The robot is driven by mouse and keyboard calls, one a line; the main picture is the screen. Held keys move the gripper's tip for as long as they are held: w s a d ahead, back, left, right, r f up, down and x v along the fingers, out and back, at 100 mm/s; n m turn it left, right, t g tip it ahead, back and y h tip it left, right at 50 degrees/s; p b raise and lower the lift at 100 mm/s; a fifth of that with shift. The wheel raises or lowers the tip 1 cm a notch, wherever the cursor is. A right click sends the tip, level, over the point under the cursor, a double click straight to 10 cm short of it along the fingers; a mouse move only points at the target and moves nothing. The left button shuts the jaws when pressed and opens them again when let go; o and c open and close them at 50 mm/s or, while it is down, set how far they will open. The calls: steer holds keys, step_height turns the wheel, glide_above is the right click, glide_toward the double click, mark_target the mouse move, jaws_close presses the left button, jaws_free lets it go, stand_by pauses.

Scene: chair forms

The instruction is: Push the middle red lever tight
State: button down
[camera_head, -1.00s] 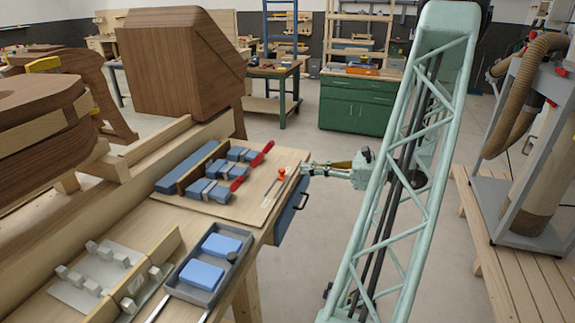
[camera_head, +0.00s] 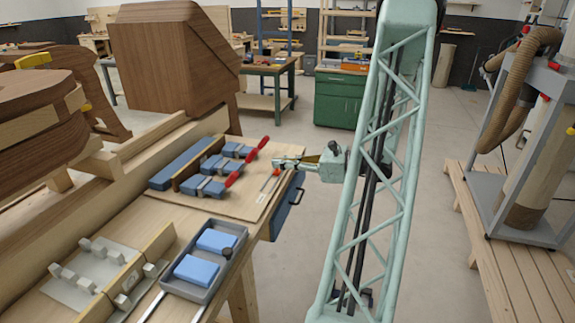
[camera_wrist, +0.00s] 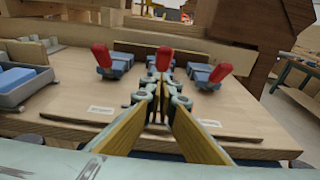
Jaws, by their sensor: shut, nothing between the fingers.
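In the wrist view three red levers stand in a row on blue-grey clamps: the left red lever (camera_wrist: 102,55), the middle red lever (camera_wrist: 164,58) and the right red lever (camera_wrist: 220,72). The middle one is upright, straight beyond my fingertips; I cannot tell whether they touch. My gripper (camera_wrist: 164,98) is shut and empty, its tan pads angled together over the board. In the head view my gripper (camera_head: 277,163) reaches in from the right at the board's edge.
The clamps sit on a wooden board (camera_head: 253,192) on the workbench. A grey tray (camera_head: 170,283) with blue blocks stands nearer, beside a grey fixture (camera_head: 85,273). A small orange-red piece (camera_head: 276,172) is by my fingertips. Open floor lies right of the bench.

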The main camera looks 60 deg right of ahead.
mark_target(249, 161)
steer(key=w, duration=0.2)
steer(key=shift+w+a+r, duration=0.3)
steer(key=shift+r, duration=0.1)
steer(key=shift+w+a+r, duration=0.15)
steer(key=shift+w+r, duration=0.5)
steer(key=shift+w, duration=0.2)
steer(key=shift+w+r, duration=0.1)
steer(key=shift+r, duration=0.15)
